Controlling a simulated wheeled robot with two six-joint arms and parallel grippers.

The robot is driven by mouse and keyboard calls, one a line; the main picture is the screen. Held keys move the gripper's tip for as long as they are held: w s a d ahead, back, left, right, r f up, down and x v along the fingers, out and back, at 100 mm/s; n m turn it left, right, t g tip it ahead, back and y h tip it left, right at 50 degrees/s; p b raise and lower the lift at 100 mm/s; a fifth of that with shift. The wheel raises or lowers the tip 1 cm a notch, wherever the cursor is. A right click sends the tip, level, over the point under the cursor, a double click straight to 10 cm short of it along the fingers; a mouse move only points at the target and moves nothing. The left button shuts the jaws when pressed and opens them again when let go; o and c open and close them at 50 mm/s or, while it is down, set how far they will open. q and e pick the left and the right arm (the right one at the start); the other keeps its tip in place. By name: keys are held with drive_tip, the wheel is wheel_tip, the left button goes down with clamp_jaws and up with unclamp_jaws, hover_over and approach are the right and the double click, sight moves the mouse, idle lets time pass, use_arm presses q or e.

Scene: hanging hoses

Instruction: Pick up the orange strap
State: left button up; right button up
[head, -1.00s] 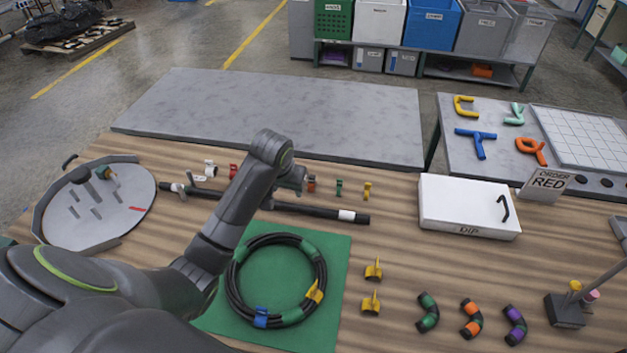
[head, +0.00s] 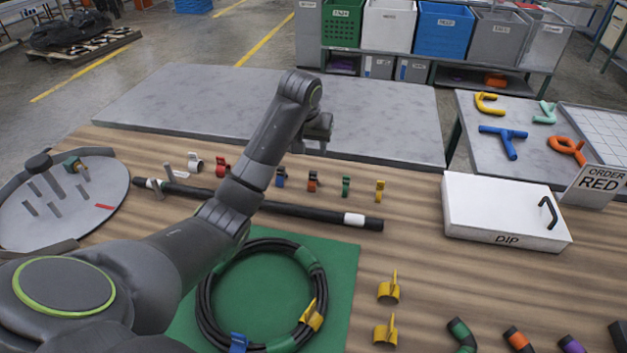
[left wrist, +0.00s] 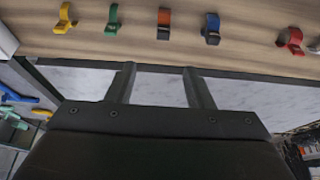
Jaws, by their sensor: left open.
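The orange strap (head: 313,181), a small upright clip with dark parts, stands on the wooden table in a row of coloured straps. It also shows at the top middle of the left wrist view (left wrist: 163,23). It stands between a blue strap (head: 280,177) and a green strap (head: 346,186). My left gripper (head: 312,148) is open and empty, apart from the orange strap and over the far side of the row. In the left wrist view its two fingers (left wrist: 160,72) are spread with nothing between them, and the strap shows beyond them. My right gripper is not in view.
Red (head: 222,167), white (head: 194,165) and yellow (head: 380,190) straps share the row. A black rod (head: 300,211) lies just in front. A hose coil (head: 205,300) lies on a green mat (head: 342,275). A white DIP box (head: 500,210) stands right; a bare grey tabletop (head: 390,115) lies behind.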

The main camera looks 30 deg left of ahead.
use_arm(q)
approach(313, 172)
drive_tip(key=x, duration=0.5)
drive_tip(key=shift+w+d, duration=0.15)
drive_tip(key=shift+d, duration=0.1)
drive_tip(key=shift+s+a+p+x, duration=0.1)
drive_tip(key=shift+p+x, duration=0.15)
drive_tip(key=shift+x, duration=1.1)
drive_tip(key=shift+s+a+p+x, duration=0.1)
drive_tip(key=shift+a+p+x, duration=0.1)
drive_tip(key=shift+x, duration=1.1)
clamp_jaws()
wheel_tip(313, 172, up, 10)
drive_tip(key=shift+r+b, duration=0.1)
drive_tip(key=shift+b, duration=0.3)
drive_tip(key=c, duration=0.6)
unclamp_jaws()
clamp_jaws()
